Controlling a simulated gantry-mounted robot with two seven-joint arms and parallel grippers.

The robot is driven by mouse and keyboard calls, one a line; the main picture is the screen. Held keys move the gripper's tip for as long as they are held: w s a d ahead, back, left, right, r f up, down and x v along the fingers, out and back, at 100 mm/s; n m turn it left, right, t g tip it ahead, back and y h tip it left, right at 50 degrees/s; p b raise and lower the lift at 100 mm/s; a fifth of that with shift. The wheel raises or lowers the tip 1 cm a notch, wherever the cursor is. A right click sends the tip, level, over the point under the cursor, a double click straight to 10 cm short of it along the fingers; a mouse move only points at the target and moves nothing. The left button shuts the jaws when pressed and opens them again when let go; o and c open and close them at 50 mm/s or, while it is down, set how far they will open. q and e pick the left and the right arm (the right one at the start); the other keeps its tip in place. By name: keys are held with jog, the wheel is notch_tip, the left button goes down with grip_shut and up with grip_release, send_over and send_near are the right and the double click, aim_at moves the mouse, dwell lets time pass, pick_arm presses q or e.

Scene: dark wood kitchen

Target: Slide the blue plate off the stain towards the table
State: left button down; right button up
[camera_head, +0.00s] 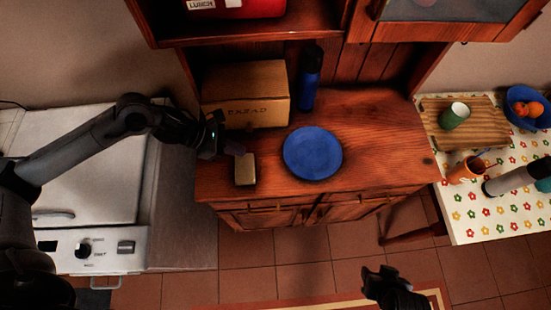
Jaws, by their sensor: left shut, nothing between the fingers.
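The blue plate (312,153) lies flat on the wooden cabinet top (375,130), near its front edge. I cannot make out a stain beneath it; a dark rim shows around the plate's lower edge. My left gripper (236,150) is shut and empty at the left end of the cabinet top, left of the plate and apart from it. My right gripper (378,274) is low in the view over the floor, in front of the cabinet; its finger opening is unclear. The table (480,222) with a flowered cloth stands to the right.
A tan block (245,170) sits just below my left gripper. A bread box (247,95) and a blue bottle (310,78) stand behind the plate. The cabinet top right of the plate is clear. The table bears a cutting board (480,138), cups and a fruit bowl.

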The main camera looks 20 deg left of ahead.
pick_arm(q)
jog(key=shift+w+d+f, duration=0.15)
jog(key=shift+w+f, duration=0.05)
jog(key=shift+w, duration=0.2)
jog(key=x, duration=0.8)
jog(key=shift+w+d+f, duration=0.1)
jog(key=shift+d+f, duration=0.1)
jog(key=d, duration=0.1)
jog(key=w+d, duration=0.1)
jog(key=shift+w+d+f, duration=0.1)
jog(key=shift+w+d, duration=0.1)
jog(key=shift+d, duration=0.2)
jog(key=shift+w+d+f, duration=0.1)
jog(key=shift+w+d, duration=0.15)
jog(key=shift+d, duration=0.25)
